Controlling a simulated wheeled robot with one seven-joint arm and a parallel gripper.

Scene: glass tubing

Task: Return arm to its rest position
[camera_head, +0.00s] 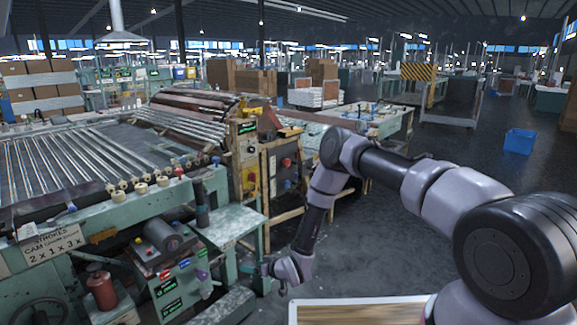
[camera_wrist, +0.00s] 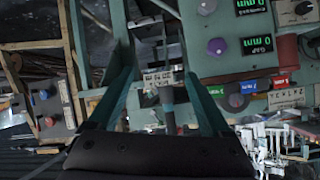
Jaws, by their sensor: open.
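My arm (camera_head: 330,185) reaches from the right side of the head view, bends at an elbow and hangs down toward the machine's front. My gripper (camera_head: 262,268) is at its end, pointing left beside the green control panel (camera_head: 182,285). In the wrist view my gripper (camera_wrist: 158,72) shows two teal fingers spread apart, open. I see nothing held between them. A small white label and a grey-teal rod (camera_wrist: 167,108) appear between the fingers, beyond or below them; their distance is unclear.
The green machine with rollers (camera_head: 75,155) fills the left. A small grey-green table (camera_head: 222,222) stands close above my gripper. A wooden-topped surface (camera_head: 355,312) is at the bottom. Open dark floor (camera_head: 400,260) lies right of the machine, with a blue bin (camera_head: 519,141) farther back.

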